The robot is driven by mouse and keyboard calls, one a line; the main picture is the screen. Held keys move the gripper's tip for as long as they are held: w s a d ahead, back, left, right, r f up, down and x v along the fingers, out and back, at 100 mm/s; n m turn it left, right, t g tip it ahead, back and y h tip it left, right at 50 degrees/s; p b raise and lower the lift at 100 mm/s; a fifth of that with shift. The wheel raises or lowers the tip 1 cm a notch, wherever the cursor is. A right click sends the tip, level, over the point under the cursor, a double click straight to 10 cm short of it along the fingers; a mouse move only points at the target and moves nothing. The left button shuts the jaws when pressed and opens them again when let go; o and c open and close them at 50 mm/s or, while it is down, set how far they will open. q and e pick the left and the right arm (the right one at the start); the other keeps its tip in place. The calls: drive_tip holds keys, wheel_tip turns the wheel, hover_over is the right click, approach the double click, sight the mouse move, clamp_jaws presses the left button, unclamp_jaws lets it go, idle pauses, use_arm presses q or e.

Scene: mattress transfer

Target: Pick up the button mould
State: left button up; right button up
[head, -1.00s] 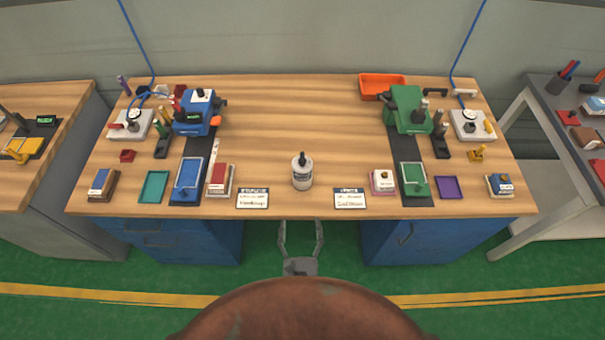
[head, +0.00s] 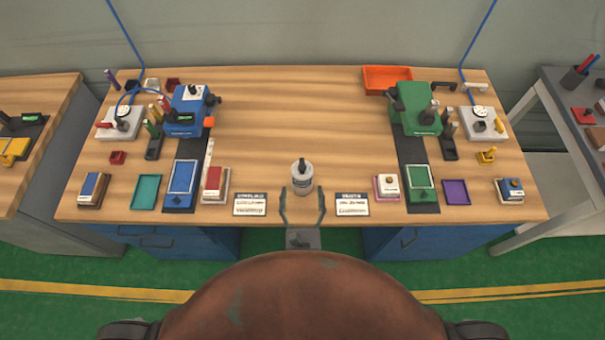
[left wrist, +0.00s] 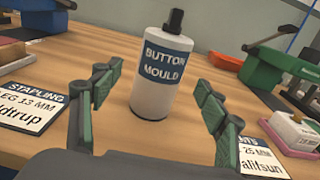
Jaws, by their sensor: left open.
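The button mould (head: 302,180) is a white bottle with a black cap and a dark blue label. It stands upright on the wooden table (head: 290,125), near the front edge at the middle. In the left wrist view the button mould (left wrist: 160,75) shows its label text, just beyond and between the fingers. My left gripper (head: 302,190) is open and empty at the table's front edge, its two fingers pointing toward the bottle. The left gripper (left wrist: 155,95) also shows in the left wrist view with its fingers spread wide. My right gripper is not in view.
Two label cards, the stapling card (head: 251,204) and the right card (head: 352,204), lie either side of the bottle. A red-topped block (head: 214,184) and a pink-edged block (head: 387,187) stand farther out. Blue (head: 188,110) and green (head: 416,108) machines stand behind. The table's middle is clear.

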sight(303, 187)
use_arm(q)
drive_tip(key=w, duration=0.3)
drive_tip(key=shift+w+f+b, duration=0.15)
drive_tip(key=shift+f+b, duration=0.1)
drive_tip(key=shift+b, duration=0.05)
drive_tip(key=shift+w+f, duration=0.1)
drive_tip(key=shift+w, duration=1.25)
drive_tip(key=c, duration=0.9)
clamp_jaws()
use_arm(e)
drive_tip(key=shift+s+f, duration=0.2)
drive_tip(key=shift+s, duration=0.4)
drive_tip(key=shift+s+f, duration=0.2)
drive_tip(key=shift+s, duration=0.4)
